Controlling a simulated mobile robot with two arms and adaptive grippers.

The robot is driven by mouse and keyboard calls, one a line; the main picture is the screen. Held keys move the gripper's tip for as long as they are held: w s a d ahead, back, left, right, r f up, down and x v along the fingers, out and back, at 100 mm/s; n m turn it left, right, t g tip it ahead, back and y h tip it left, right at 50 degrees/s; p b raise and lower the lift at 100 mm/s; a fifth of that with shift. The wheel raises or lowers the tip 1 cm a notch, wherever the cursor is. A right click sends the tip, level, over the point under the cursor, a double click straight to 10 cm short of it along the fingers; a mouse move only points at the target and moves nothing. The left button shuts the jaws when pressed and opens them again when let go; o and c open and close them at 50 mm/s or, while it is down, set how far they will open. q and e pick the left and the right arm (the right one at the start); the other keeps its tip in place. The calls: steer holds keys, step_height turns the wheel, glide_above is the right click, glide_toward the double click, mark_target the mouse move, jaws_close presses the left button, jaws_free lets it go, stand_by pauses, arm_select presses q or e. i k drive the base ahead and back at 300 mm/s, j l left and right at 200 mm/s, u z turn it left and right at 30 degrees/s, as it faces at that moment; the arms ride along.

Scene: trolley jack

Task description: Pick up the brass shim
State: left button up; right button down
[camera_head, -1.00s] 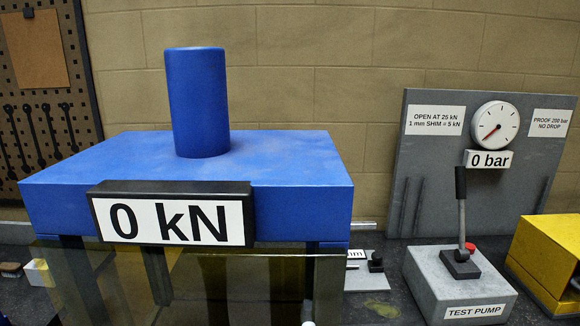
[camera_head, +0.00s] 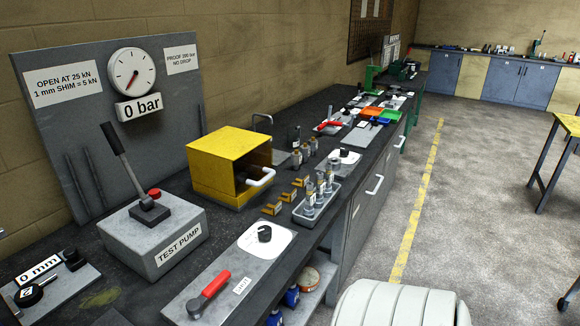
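Several small brass-coloured pieces (camera_head: 272,209) lie in a row on the dark bench, between the yellow box and a small grey tray. They are too small to tell whether one of them is the brass shim. No other piece that I can clearly recognise as the shim shows. Neither of my grippers is in view.
The grey test pump (camera_head: 152,238) with its upright lever stands at the left. The open yellow box (camera_head: 231,165) is behind the brass pieces. The grey tray (camera_head: 308,217) holds small metal fittings.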

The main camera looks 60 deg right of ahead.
mark_target(291, 198)
steer(key=l+u, duration=0.1)
steer(key=l, duration=0.6)
steer(key=k+l+u, duration=0.15)
steer(key=l, duration=0.55)
steer(key=k+l+u, duration=0.1)
steer(key=l, duration=0.6)
steer(key=k+l+u, duration=0.1)
steer(key=l, duration=0.6)
steer(key=k+l+u, duration=0.15)
steer(key=l, duration=0.5)
steer(key=k+l+u, duration=0.1)
steer(key=l, duration=0.55)
steer(key=k+l+u, duration=0.1)
steer(key=k+l, duration=0.25)
steer(key=l, duration=0.3)
steer(key=k+l+u, duration=0.15)
steer(key=l, duration=0.5)
steer(key=k, duration=0.05)
